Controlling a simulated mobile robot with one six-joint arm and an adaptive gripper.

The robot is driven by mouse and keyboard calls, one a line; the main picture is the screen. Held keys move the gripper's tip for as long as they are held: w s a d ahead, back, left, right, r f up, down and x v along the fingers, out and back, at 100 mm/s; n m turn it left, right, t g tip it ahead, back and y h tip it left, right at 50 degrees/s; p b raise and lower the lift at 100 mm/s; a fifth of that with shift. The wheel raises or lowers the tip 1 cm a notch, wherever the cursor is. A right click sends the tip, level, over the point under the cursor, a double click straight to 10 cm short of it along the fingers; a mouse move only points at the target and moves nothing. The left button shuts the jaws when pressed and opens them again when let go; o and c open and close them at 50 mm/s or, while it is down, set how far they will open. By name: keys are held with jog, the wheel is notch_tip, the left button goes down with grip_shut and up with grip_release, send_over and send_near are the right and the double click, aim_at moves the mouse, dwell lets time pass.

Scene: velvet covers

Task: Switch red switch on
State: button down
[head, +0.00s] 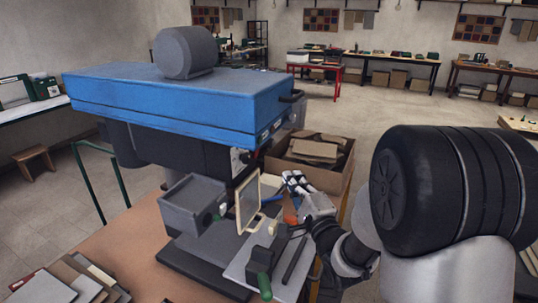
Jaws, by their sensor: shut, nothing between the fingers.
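The machine (180,95) has a long blue top and stands on the wooden bench. A small pale control plate (240,160) is on its front side, too small to read. No red switch stands out clearly. An orange-red spot (290,219) shows low by the machine's table, but I cannot tell what it is. My gripper (291,178), with black and light-grey fingers, is shut and empty. It is in front of the machine, right of the framed guard (248,203). I cannot tell whether it touches anything.
An open cardboard box (318,178) stands behind my gripper. Flat boards (75,281) lie on the bench at bottom left. Open floor lies beyond, with a red table (318,69) farther back.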

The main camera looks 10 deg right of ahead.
jog(key=w+a+r+b, duration=0.1)
jog(key=w+a, duration=0.3)
jog(key=w, duration=0.7)
jog(key=shift+a+r+b, duration=0.25)
jog(key=shift+r+b, duration=0.05)
jog(key=shift+r, duration=0.2)
jog(key=shift+w, duration=0.1)
jog(key=shift+w+a+r+n+g+p, duration=0.2)
jog(key=shift+a+r+n+g+p, duration=0.25)
jog(key=shift+p, duration=0.45)
